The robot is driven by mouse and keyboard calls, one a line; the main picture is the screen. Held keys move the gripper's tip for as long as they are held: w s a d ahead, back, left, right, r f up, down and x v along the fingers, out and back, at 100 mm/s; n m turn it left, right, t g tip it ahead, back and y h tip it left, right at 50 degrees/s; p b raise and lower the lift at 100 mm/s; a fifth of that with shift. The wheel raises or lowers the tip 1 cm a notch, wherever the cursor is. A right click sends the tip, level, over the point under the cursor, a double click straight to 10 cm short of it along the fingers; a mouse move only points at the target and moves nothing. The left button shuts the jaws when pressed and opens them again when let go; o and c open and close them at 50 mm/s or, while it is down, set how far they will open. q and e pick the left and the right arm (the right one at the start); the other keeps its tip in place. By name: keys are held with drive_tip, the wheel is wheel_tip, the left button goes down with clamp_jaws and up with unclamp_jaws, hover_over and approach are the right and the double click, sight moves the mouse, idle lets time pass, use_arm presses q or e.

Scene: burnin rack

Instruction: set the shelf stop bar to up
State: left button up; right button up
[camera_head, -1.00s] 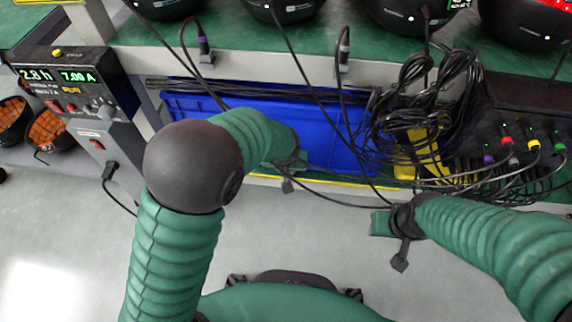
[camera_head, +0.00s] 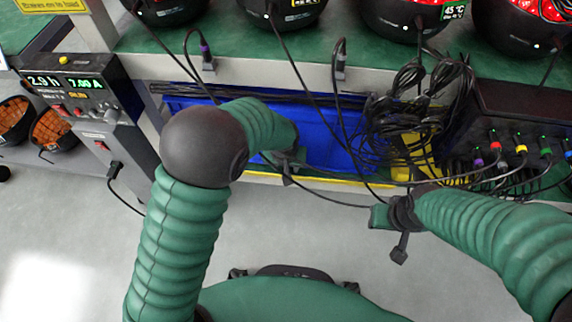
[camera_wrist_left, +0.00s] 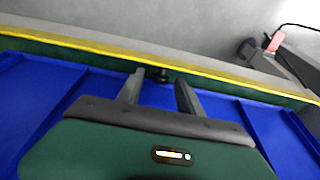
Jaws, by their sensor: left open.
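A yellow strip (camera_head: 345,182) runs along the front edge of the lower shelf. It also crosses the left wrist view (camera_wrist_left: 95,46). I cannot tell for sure whether it is the stop bar, or its position. My left gripper (camera_head: 290,172) is at this shelf edge, in front of the blue bin.
A blue bin (camera_head: 325,150) fills the lower shelf. Tangled black cables (camera_head: 405,125) hang at its right, with some trailing near both grippers. A socket box (camera_head: 520,110) stands right, a control panel (camera_head: 80,90) left. The floor (camera_head: 80,235) in front is clear.

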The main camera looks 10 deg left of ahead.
use_arm(q)
drive_tip(key=p+v, duration=0.8)
drive_tip(key=v, duration=0.8)
drive_tip(key=shift+r, duration=0.3)
drive_tip(key=shift+s, duration=0.15)
